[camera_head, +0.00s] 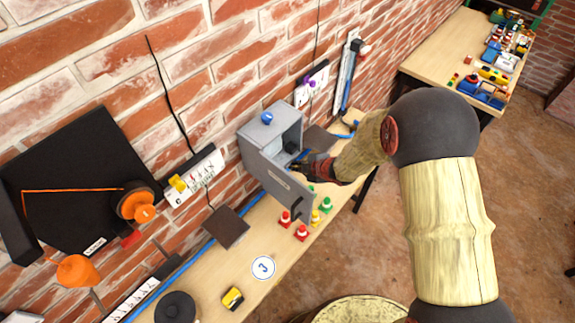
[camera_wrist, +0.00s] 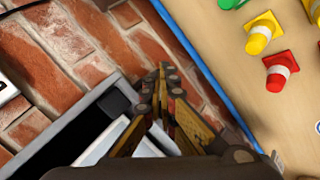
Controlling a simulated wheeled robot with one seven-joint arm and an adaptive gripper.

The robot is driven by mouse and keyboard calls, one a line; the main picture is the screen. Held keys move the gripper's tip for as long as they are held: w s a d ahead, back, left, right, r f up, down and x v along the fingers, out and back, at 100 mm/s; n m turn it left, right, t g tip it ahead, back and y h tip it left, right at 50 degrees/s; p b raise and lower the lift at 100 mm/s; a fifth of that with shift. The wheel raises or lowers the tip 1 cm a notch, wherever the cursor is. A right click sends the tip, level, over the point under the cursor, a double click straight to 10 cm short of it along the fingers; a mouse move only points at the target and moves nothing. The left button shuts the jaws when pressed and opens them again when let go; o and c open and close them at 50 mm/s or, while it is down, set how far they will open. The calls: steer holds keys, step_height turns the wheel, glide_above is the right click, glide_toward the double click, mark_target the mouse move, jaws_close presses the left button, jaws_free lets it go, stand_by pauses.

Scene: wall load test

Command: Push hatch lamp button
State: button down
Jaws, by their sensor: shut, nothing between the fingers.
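A grey box (camera_head: 257,137) with a blue knob (camera_head: 267,118) on top is mounted at the brick wall. Its hatch door (camera_head: 277,180) hangs open toward the front. My gripper (camera_head: 300,163) is at the box opening, behind the door's upper edge, partly hidden by it. In the wrist view my gripper (camera_wrist: 166,72) has its fingers together and empty, beside the box's grey rim (camera_wrist: 62,125). A dark block (camera_wrist: 115,102) and a white surface show inside the box. I cannot tell which part is the lamp button, or whether my fingers touch anything.
Small red, yellow and green cones (camera_head: 302,232) stand on the wooden bench (camera_head: 255,228) below the door. Power strips (camera_head: 195,176) and a black panel (camera_head: 80,175) are on the wall. A second table (camera_head: 440,50) with toys is at the back right. Open floor lies right.

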steer(key=shift+w+a, duration=0.1)
stand_by(0.4)
steer(key=shift+s+d, duration=0.45)
steer(key=shift+d, duration=0.1)
steer(key=s+d, duration=0.3)
steer(key=d, duration=0.1)
steer(key=shift+s+d, duration=0.35)
stand_by(0.6)
